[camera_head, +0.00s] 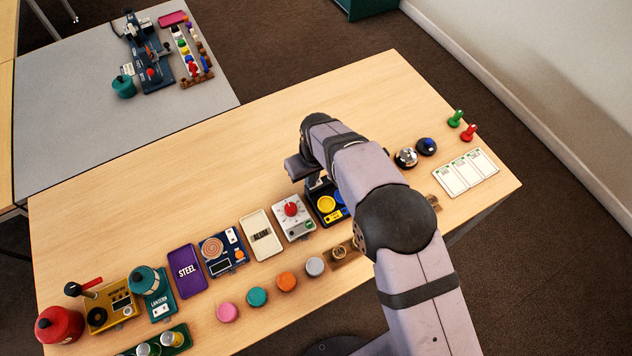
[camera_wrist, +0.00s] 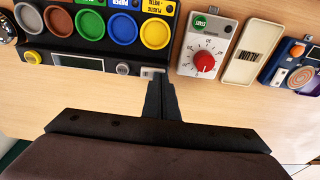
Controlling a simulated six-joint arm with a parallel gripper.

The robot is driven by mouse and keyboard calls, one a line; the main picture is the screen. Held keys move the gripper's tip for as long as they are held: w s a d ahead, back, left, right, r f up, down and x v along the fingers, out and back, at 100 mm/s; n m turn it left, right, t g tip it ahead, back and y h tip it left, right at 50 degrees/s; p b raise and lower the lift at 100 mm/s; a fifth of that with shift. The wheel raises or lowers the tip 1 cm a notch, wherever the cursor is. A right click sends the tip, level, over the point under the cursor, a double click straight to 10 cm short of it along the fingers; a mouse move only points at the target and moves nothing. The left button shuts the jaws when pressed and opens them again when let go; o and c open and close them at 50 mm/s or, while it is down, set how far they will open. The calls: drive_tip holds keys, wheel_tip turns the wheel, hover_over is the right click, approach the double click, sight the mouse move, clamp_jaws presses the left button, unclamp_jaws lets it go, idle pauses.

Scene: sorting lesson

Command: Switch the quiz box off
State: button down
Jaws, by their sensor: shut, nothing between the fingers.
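The quiz box is a dark case with a row of large coloured buttons. In the wrist view the quiz box (camera_wrist: 103,68) fills the upper left, turned upside down, with grey, brown, blue, green and yellow buttons. A small pale switch (camera_wrist: 152,71) sits at its front right corner there. My gripper (camera_wrist: 160,82) is shut and empty, its tips right at this switch; I cannot tell whether they touch it. In the head view only the left part of the quiz box (camera_head: 318,214) shows; my arm hides the rest, and the fingertips are not clear.
In the head view a purple STEEL card (camera_head: 187,271) and several coloured pucks (camera_head: 257,297) lie farther left. The table's back half (camera_head: 180,180) is clear.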

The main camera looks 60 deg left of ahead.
wheel_tip(320, 180, up, 7)
drive_tip(key=p, duration=0.4)
idle(0.7)
idle(0.3)
